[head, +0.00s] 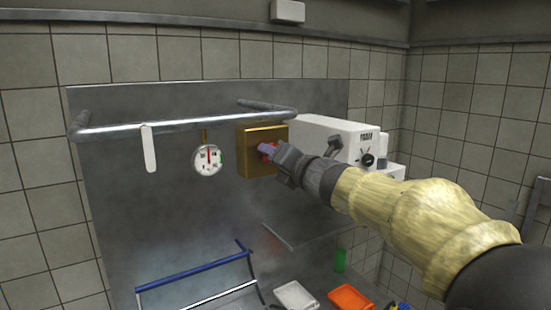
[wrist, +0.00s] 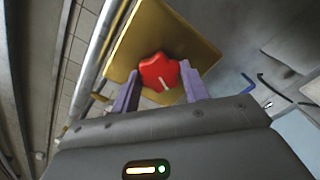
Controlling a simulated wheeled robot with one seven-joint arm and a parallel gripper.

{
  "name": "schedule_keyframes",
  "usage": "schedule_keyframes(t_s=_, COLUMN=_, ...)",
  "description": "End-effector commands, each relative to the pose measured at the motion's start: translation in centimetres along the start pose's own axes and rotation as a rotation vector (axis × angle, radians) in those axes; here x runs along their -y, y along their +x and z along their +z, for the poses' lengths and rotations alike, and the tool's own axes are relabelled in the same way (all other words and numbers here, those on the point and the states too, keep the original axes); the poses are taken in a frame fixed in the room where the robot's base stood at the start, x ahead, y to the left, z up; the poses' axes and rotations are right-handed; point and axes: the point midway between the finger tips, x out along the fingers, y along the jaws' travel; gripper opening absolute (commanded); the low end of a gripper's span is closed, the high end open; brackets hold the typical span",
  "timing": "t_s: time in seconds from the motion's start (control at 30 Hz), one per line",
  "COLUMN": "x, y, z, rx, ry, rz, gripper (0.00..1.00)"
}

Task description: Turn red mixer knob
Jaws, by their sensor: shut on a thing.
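The red mixer knob (wrist: 158,66) sits on the front of a gold box (wrist: 140,35) in the wrist view. A short white mark shows on the knob near its lower edge, toward my gripper. My gripper (wrist: 160,75) has its purple fingers on either side of the knob and is shut on it. In the head view the gold box (head: 248,165) is on the steel wall panel, and my gripper (head: 270,151) reaches it from the right. There the knob is mostly hidden behind the fingers.
A metal rail (head: 175,124) runs in front of the panel, left of and above the box. A round gauge (head: 207,158) hangs left of it. A white machine (head: 325,130) stands behind my wrist. A blue rail (head: 190,275), a white tray (head: 295,296) and an orange tray (head: 350,298) are below.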

Motion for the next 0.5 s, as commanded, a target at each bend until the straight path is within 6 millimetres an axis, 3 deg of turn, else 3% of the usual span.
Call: schedule_keyframes(t_s=0.5, x=-0.03, y=0.0, z=0.0, rx=0.0, ry=0.064, rz=0.001, gripper=0.21)
